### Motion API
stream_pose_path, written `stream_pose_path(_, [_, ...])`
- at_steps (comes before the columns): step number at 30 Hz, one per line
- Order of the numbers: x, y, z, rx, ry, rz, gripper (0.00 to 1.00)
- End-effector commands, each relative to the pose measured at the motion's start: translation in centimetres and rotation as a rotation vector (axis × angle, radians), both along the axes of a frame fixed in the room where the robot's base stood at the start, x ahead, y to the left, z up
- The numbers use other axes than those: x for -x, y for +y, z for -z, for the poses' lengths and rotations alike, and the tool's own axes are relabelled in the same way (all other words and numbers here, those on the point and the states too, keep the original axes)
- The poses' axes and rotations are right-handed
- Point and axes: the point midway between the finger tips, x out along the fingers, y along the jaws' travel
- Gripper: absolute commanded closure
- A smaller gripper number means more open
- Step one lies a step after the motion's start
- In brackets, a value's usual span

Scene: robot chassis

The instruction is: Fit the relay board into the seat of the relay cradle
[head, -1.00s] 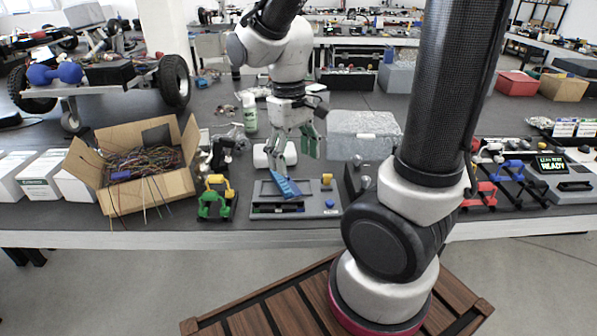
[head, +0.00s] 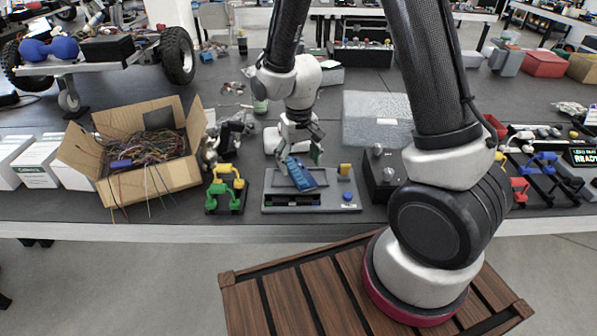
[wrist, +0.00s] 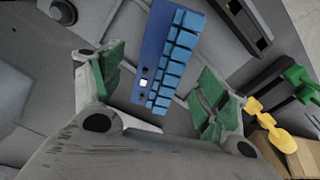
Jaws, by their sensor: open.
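The relay board (head: 302,177) is a blue slab with rows of lighter blue blocks. In the head view it lies askew over the back left part of the grey relay cradle (head: 330,204). The dark slot along the cradle's front (head: 292,200) shows uncovered. My gripper (head: 300,158) is open just above and behind the board. In the wrist view the board (wrist: 172,55) lies between and beyond the two green-padded fingers (wrist: 160,92), with gaps on both sides. I cannot tell how flat the board rests.
A yellow block (head: 345,169) and a blue knob (head: 347,196) are on the cradle's right side. A green and yellow part (head: 225,190) stands to its left, beside an open box of wires (head: 150,160). A dark box with knobs (head: 380,172) stands close on the right.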

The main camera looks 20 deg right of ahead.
Motion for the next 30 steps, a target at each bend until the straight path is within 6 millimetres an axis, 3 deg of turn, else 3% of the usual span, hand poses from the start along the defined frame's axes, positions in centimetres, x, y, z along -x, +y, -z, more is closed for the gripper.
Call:
stream_pose_path(5, [0.0, -0.1, 2.2, 0.001, 0.002, 0.0, 0.25])
stream_pose_path(13, [0.0, 0.0, 2.4, 0.0, -0.001, -0.001, 0.27])
stream_pose_path(21, [0.0, 0.0, 2.4, 0.0, 0.0, -0.001, 0.76])
stream_pose_path(24, [0.0, 0.0, 2.4, 0.0, 0.0, -0.001, 0.81])
stream_pose_path(30, [-0.1, 0.0, 2.1, 0.0, -0.001, -0.001, 0.81])
